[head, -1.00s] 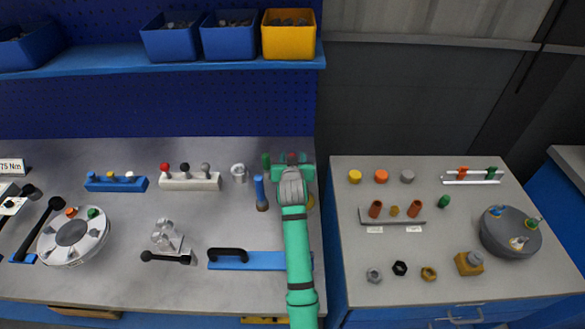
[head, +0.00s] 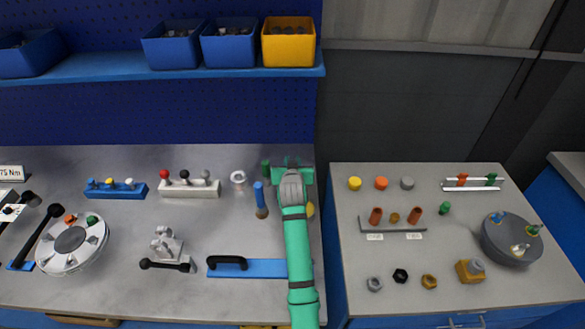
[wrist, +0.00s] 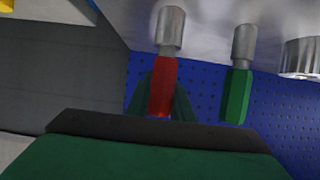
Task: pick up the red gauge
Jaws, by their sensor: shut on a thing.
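The red gauge (wrist: 163,85) shows in the wrist view as a red grip with a silver cylindrical end. My gripper (wrist: 163,105) is shut on it, with dark green fingers on both sides of the red grip. In the head view my gripper (head: 292,168) is at the back right of the left bench, and my wrist hides the red gauge. A green gauge (wrist: 237,95) of the same form is beside it, apart from my fingers. It also shows left of my gripper in the head view (head: 266,167). Whether the red gauge touches the bench cannot be told.
A metal ring (head: 238,178) and a blue-handled tool (head: 260,196) are left of my gripper. A yellow piece (head: 310,209) is partly behind my arm. The blue pegboard (head: 160,115) is close behind. A gap separates the left bench from the right bench (head: 460,240).

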